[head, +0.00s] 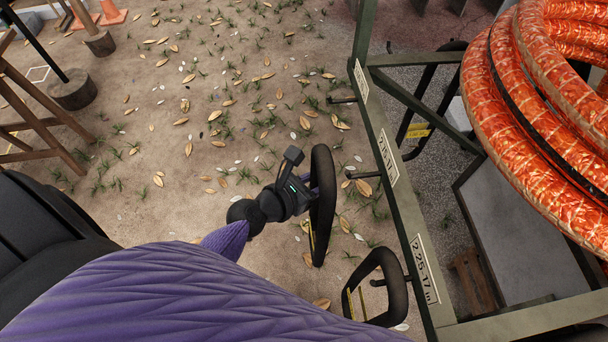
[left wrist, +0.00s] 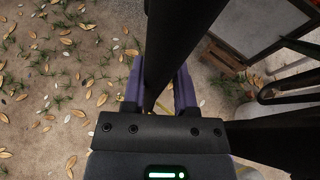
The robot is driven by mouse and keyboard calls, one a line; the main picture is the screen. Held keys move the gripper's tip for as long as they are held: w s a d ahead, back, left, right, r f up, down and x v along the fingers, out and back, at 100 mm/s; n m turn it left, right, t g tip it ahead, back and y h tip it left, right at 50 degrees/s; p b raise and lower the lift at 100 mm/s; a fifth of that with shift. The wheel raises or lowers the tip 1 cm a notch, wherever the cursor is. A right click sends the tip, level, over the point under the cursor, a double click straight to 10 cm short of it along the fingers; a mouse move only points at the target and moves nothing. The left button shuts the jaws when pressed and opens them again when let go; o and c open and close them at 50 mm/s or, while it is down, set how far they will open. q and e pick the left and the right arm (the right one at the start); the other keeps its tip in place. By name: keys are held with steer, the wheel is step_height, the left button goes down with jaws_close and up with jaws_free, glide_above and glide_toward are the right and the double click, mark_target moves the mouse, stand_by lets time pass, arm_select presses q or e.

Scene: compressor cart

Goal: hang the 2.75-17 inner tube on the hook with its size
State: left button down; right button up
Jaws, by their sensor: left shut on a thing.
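My left gripper (head: 302,192) is shut on a black inner tube (head: 324,225), gripping its near side; the tube hangs as an upright loop, seen nearly edge-on. In the left wrist view the tube (left wrist: 180,45) passes between the purple fingers (left wrist: 158,95). A yellow marking shows low on it, too small to read. The middle hook (head: 360,175) sticks out from the green rail beside a label (head: 387,158) that seems to read 2.75-17. The tube is just left of this hook's tip and appears apart from it. My right gripper is not in view.
Another black tube (head: 347,304) hangs on the near hook, by the label (head: 424,268) that seems to read 2.25-17. A far hook (head: 342,100) looks empty. A coiled orange hose (head: 535,110) lies on the cart's right. Another black loop (head: 408,125) is behind the rail (head: 405,205).

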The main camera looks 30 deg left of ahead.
arm_select(q)
steer(key=w+d+f+b, duration=0.2)
steer(key=w+d+f, duration=0.1)
steer(key=w+d, duration=0.1)
steer(key=shift+d, duration=0.8)
stand_by(0.5)
steer(key=shift+c, duration=1.6)
jaws_free()
steer(key=shift+s, duration=0.15)
